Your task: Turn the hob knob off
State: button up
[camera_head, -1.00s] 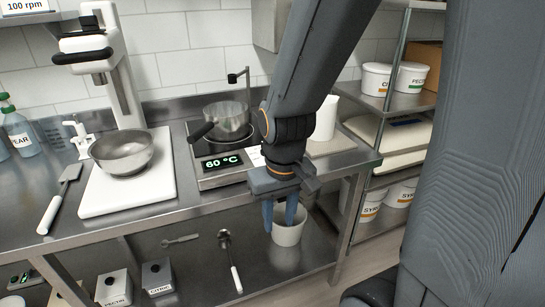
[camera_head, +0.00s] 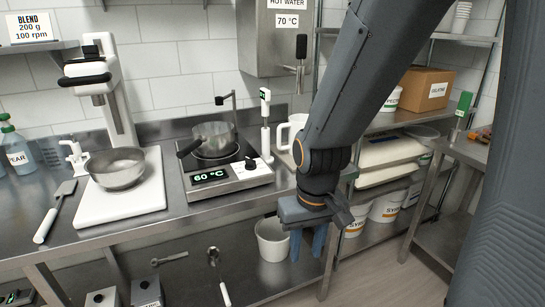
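The hob (camera_head: 228,178) stands on the steel counter, with a lit display (camera_head: 210,176) reading 60 °C. Its black knob (camera_head: 250,164) is on the front panel, right of the display; which way it points is too small to tell. A steel pot (camera_head: 213,138) with a black handle sits on the hob. My gripper (camera_head: 307,246) hangs fingers down in front of the counter's right end, right of and below the knob. Its two blue fingers are apart with nothing visible between them. It touches neither hob nor knob.
A white thermometer-like stick (camera_head: 265,124) and a white jug (camera_head: 291,131) stand right of the hob. A steel bowl (camera_head: 117,168) sits on a white-based mixer at left. A white bucket (camera_head: 272,239) is on the lower shelf behind my gripper. Shelves with tubs (camera_head: 386,205) stand at right.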

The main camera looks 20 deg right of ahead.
aim_at(250, 165)
jog(key=z, duration=0.2)
jog(key=i, duration=0.9)
jog(key=u, duration=0.5)
